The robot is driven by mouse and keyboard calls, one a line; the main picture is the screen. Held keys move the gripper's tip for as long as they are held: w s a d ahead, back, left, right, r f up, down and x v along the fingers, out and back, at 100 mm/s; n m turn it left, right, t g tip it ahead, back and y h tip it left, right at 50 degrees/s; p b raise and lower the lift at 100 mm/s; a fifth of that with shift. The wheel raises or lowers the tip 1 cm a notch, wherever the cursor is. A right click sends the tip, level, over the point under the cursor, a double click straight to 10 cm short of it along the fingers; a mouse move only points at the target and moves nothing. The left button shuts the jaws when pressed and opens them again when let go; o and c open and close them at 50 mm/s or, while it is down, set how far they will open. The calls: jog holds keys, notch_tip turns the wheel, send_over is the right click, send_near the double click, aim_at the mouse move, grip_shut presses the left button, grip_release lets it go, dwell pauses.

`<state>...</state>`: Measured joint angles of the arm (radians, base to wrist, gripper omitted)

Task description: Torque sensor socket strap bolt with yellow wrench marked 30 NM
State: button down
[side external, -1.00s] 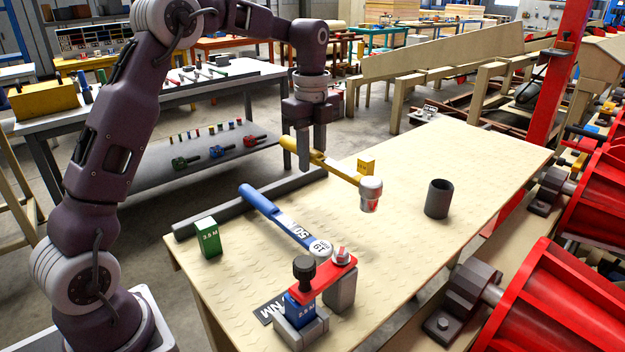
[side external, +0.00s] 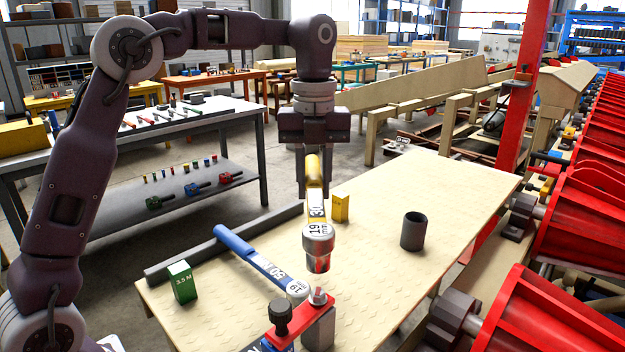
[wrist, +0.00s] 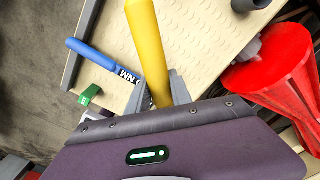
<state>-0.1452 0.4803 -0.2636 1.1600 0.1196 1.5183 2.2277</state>
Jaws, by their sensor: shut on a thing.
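My gripper (side external: 314,192) is shut on the yellow wrench (side external: 315,170) and holds it above the table. The wrench's "30" marking is partly visible, and its head (side external: 318,232), marked 19, points toward the camera with a red-banded socket (side external: 318,264) facing down. The bolt (side external: 318,296) sits on the red strap (side external: 312,311), below the socket and apart from it. A black knob (side external: 280,312) stands at the strap's other end. The blue sensor body below is mostly cut off. In the wrist view, the yellow handle (wrist: 148,45) runs between the fingers.
A blue wrench (side external: 250,250) marked 50 NM lies left of the bolt. A green block (side external: 182,282), a yellow block (side external: 340,207) and a dark cylinder (side external: 413,231) stand on the table (side external: 440,190). Red rollers (side external: 585,215) line the right side. The table's far right is clear.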

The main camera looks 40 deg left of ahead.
jog(key=s+a+f+n, duration=0.4)
jog(key=s+n, duration=0.4)
jog(key=s, duration=0.3)
jog(key=shift+a+f+n, duration=0.15)
jog(key=shift+a+n, duration=0.05)
jog(key=shift+n, duration=0.1)
jog(key=shift+f, duration=0.85)
dwell(0.5)
jog(key=shift+w, duration=0.1)
jog(key=shift+w+d+m, duration=0.2)
jog(key=shift+w+m, duration=1)
jog(key=shift+w, duration=0.4)
jog(key=w+d+m, duration=0.4)
jog(key=w+m, duration=0.2)
jog(key=w, duration=0.1)
jog(key=shift+w, duration=0.35)
